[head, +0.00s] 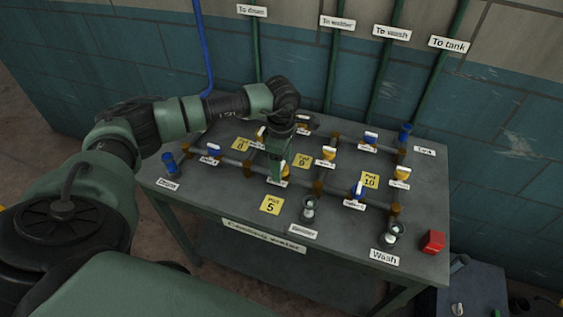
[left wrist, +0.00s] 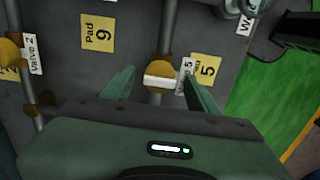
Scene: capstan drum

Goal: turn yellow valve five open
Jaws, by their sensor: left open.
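Yellow valve five (head: 285,170) stands on the pipework of the grey bench, partly hidden behind my left gripper (head: 277,164). In the left wrist view valve five (left wrist: 161,82) has a round yellow body with a white bar-shaped handle across it. My left gripper, also in the left wrist view (left wrist: 157,74), is open, with one finger on each side of the handle. I cannot tell whether the fingers touch it. The valve's label (left wrist: 186,74) is partly hidden by the right-hand finger. The yellow pad 5 (head: 271,204) lies in front of the valve. My right gripper is not in view.
Other yellow valves (head: 326,156) and blue valves (head: 356,191) stand close by on the pipes. Pads 9 (head: 303,161) and 10 (head: 371,181) lie between them. A red block (head: 432,242) sits at the bench's front right corner.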

